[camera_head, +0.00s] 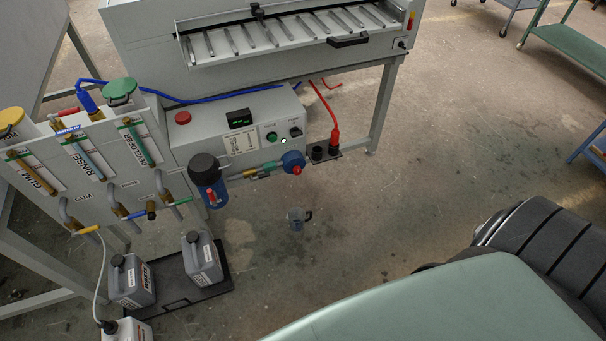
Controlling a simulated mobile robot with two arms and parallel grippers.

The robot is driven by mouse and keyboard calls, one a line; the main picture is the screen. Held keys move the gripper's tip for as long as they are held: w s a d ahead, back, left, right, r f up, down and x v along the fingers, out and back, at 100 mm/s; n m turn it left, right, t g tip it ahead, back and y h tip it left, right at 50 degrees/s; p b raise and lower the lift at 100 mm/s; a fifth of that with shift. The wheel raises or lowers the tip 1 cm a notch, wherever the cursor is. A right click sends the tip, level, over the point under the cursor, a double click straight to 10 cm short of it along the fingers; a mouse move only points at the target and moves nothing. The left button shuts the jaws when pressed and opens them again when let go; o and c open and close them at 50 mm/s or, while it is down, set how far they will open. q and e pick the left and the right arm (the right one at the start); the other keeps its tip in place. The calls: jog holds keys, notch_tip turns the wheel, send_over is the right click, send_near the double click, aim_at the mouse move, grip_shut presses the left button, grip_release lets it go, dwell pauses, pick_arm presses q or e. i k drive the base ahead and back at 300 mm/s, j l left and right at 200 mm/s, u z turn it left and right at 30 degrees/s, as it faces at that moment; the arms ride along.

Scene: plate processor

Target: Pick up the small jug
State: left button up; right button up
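Grey canisters (203,260) stand on a black tray (215,290) at lower left. A green table (575,48) is far right. Floor right of the jug is clear.

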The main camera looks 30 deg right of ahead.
aim_at(297, 216)
jog(key=z, duration=0.95)
